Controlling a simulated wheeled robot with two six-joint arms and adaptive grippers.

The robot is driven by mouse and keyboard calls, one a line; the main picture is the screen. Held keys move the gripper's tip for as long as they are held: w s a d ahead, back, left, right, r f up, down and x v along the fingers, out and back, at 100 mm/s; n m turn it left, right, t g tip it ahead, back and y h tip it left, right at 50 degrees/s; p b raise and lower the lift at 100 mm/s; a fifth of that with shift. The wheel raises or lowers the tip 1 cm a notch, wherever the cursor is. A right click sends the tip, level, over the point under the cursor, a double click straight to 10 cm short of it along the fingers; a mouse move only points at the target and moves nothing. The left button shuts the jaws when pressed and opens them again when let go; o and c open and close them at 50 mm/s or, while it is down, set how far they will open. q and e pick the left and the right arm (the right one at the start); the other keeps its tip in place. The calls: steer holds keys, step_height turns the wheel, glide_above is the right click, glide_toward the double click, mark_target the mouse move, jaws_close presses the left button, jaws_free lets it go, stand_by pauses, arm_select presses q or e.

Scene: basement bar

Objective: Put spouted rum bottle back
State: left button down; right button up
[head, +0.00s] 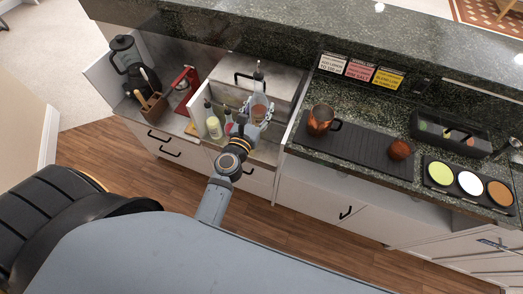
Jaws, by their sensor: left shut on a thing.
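My left gripper (253,113) reaches into the lower speed-rail well of the bar and is shut on the spouted rum bottle (259,92). The bottle shows a clear upper part, a dark spout on top and amber-brown below; it looks about upright. The fingers partly hide its lower body, so I cannot tell whether its base touches the well floor. Other bottles stand just left of the gripper: a pale yellow-green one (214,127) and a slim one with a dark top (208,108). My right gripper is out of view.
A copper mug (320,119) and a brown-red round object (400,148) stand on a dark bar mat (355,146). Right are a black caddy (450,133) and a three-dish rimming tray (470,183). Left are a French press (128,60), a wooden holder (153,107) and a red tool (186,79).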

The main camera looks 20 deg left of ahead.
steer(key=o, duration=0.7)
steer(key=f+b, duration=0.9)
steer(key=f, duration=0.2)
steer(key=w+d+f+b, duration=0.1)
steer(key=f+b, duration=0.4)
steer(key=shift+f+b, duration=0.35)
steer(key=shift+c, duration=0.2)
arm_select(q)
steer(key=w+d+f+b, duration=0.1)
steer(key=w+f+b, duration=0.2)
steer(key=f, duration=0.9)
steer(key=w+f+m+h+b, duration=0.1)
steer(key=w+f+b, duration=0.2)
steer(key=f, duration=0.9)
steer(key=shift+d, duration=0.4)
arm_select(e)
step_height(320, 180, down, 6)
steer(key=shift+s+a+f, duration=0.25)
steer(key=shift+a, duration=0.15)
